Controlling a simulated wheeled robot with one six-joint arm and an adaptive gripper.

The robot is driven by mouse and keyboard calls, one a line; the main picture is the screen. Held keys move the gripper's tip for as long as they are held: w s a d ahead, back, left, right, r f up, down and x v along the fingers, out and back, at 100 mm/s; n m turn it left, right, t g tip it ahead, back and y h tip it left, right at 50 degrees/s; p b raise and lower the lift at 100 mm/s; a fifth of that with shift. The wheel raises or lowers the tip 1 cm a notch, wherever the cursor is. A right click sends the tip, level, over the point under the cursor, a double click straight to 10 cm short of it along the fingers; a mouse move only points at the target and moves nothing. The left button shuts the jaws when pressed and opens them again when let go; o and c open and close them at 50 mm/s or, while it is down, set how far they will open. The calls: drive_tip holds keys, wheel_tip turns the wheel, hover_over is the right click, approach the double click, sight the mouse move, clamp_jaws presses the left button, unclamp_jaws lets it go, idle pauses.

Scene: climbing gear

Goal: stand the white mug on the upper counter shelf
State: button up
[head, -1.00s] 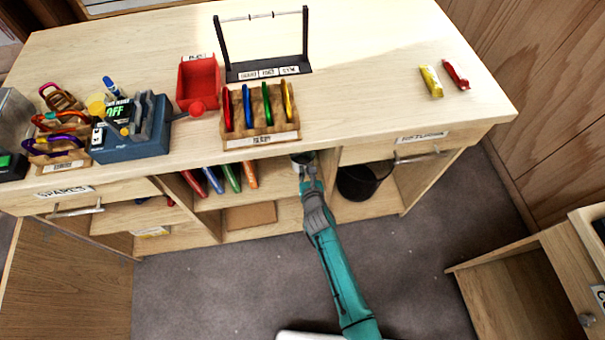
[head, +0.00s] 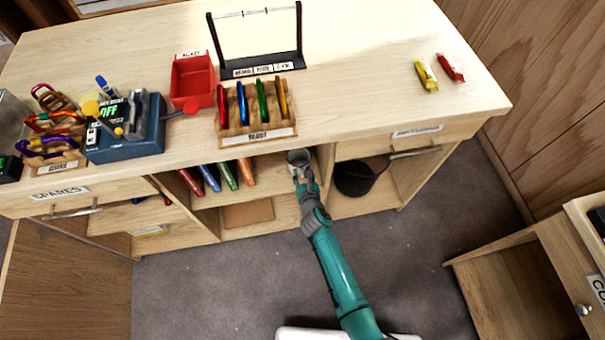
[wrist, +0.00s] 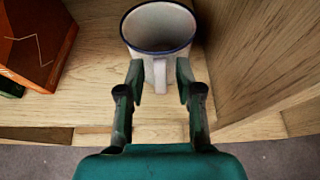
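The white mug (head: 299,157) with a dark rim is at the right end of the upper shelf (head: 266,182) under the counter. In the wrist view the mug (wrist: 158,28) is upright, its mouth up and its handle toward me. The fingers of my gripper (wrist: 160,80) stand apart on either side of the handle, with a visible gap at least on the right. My gripper (head: 303,174) is in front of the mug in the head view. The mug's base is hidden, so its contact with the shelf cannot be seen.
A wooden divider (wrist: 255,55) stands close on the mug's right. Several coloured items (head: 228,175) stand on the shelf to its left; a red-brown box-like one (wrist: 38,40) shows in the wrist view. A black bucket (head: 354,180) is in the bay to the right.

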drive_tip(key=shift+r, duration=0.1)
idle(0.3)
drive_tip(key=v, duration=1.2)
drive_tip(key=s+d+r+n+t+h, duration=0.1)
drive_tip(key=s+d+r+n, duration=0.25)
drive_tip(key=s+d, duration=0.25)
drive_tip(key=s+d+r+n+h, duration=0.1)
drive_tip(key=s+d+r+n, duration=0.1)
drive_tip(key=s+d+n, duration=0.35)
drive_tip(key=s+d+r+n+t+h, duration=0.1)
drive_tip(key=s+d+r+n+h, duration=0.1)
drive_tip(key=s+d+n, duration=0.4)
drive_tip(key=s+d+r+n, duration=0.2)
drive_tip(key=s+r+n, duration=1.5)
drive_tip(key=s+n, duration=0.1)
drive_tip(key=shift+s+r, duration=0.4)
drive_tip(key=shift+s, duration=0.1)
